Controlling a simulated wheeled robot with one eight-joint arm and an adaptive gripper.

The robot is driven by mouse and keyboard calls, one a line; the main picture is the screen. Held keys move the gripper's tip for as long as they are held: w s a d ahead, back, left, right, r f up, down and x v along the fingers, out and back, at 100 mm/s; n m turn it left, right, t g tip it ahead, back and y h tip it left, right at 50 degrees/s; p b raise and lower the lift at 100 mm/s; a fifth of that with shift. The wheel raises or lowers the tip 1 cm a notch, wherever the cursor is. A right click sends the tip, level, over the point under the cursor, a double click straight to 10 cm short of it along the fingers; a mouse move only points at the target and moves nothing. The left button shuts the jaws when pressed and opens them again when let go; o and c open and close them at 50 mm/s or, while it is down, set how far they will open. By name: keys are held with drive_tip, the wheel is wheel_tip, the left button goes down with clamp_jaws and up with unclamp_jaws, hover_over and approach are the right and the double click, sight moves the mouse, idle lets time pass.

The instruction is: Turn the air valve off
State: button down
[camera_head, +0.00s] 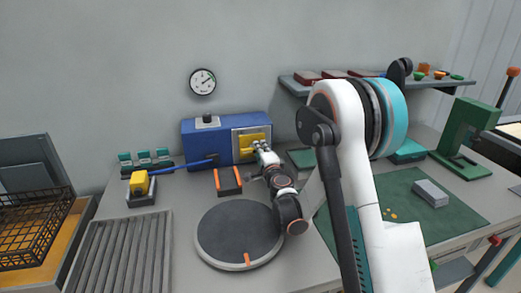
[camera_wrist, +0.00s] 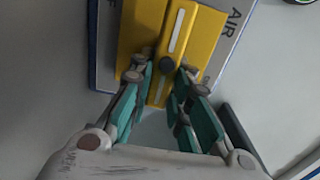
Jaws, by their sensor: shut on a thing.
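The air valve is on the front of a blue box (camera_head: 208,142) at the back of the bench. Its yellow handle (camera_head: 246,143) sits on a pale plate. In the wrist view the yellow handle (camera_wrist: 178,30) is a raised bar with a white stripe and a dark pivot, tilted slightly from upright in the picture, over a wider yellow part. The plate (camera_wrist: 237,35) reads "AIR" at right; other letters at left are partly covered. My gripper (camera_wrist: 160,85) has its teal fingers on both sides of the bar's lower part, shut on it. It also shows in the head view (camera_head: 262,148).
A round grey turntable (camera_head: 235,235) lies in front of the box. An orange-and-black holder (camera_head: 227,181) and a yellow block (camera_head: 139,183) with a blue rod stand nearby. A round gauge (camera_head: 202,81) hangs above. A shelf (camera_head: 300,88) is at upper right.

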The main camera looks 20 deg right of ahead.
idle(0.5)
drive_tip(key=c, duration=1.5)
unclamp_jaws()
drive_tip(key=shift+s, duration=0.1)
drive_tip(key=s, duration=1.1)
drive_tip(key=shift+s, duration=0.4)
